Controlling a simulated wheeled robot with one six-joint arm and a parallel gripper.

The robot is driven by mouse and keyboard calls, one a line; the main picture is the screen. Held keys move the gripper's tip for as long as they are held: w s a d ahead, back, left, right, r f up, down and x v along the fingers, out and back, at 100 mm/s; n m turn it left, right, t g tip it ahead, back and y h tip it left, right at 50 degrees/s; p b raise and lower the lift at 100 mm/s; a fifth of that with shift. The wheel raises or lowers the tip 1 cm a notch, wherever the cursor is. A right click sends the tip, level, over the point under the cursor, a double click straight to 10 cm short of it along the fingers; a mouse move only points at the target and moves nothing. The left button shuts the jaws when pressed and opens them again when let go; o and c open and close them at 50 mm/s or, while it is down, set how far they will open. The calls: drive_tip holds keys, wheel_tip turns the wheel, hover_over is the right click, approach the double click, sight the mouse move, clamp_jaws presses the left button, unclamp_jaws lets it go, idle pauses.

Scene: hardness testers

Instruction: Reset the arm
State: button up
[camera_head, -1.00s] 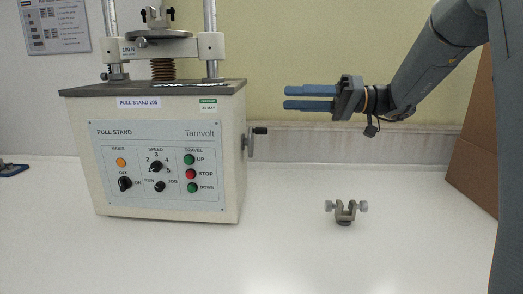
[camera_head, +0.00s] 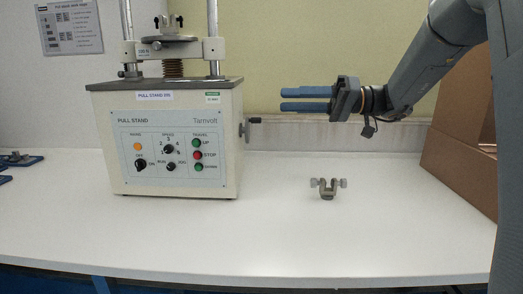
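My gripper (camera_head: 306,98) hangs in the air above the bench, to the right of the pull stand's top plate. It points left, with its two blue fingers one above the other and a narrow gap between them. Nothing shows between the fingers. My arm comes in from the upper right. How far the gripper is from the pull stand in depth is hard to tell.
The Tarnvolt pull stand (camera_head: 180,180) stands left of centre with a side crank (camera_head: 248,127). A small metal clamp (camera_head: 328,188) stands on the white bench (camera_head: 290,235). A cardboard box (camera_head: 458,160) is at the right. Blue parts (camera_head: 20,160) lie at the far left.

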drive_tip(key=s+a+f+m+g+h+b, duration=0.2)
drive_tip(key=s+a+f+h, duration=0.2)
drive_tip(key=s+f, duration=0.35)
drive_tip(key=s+a+f+m+g+h+b, duration=0.1)
drive_tip(key=s+a+f+g+h+b, duration=0.2)
drive_tip(key=s+f, duration=0.5)
drive_tip(key=s+d+f+m+t+h+b, duration=0.1)
drive_tip(key=s+d+f+h+b, duration=0.1)
drive_tip(key=s+f+h, duration=0.65)
drive_tip(key=s+d+f+t+h+b, duration=0.1)
drive_tip(key=s+d+f+t+b, duration=0.15)
drive_tip(key=f, duration=0.35)
drive_tip(key=s+d+f+t+h+b, duration=0.1)
drive_tip(key=s+d+f, duration=0.2)
drive_tip(key=d+f, duration=0.15)
drive_tip(key=d+r+m+p, duration=0.4)
drive_tip(key=d+r+p, duration=0.5)
drive_tip(key=p, duration=1.2)
wheel_tip(320, 180, up, 3)
drive_tip(key=shift+w+d+f+p, duration=0.2)
drive_tip(key=shift+w+d+p, duration=0.05)
drive_tip(key=shift+p, duration=0.1)
drive_tip(key=shift+g, duration=0.25)
drive_tip(key=shift+c, duration=0.5)
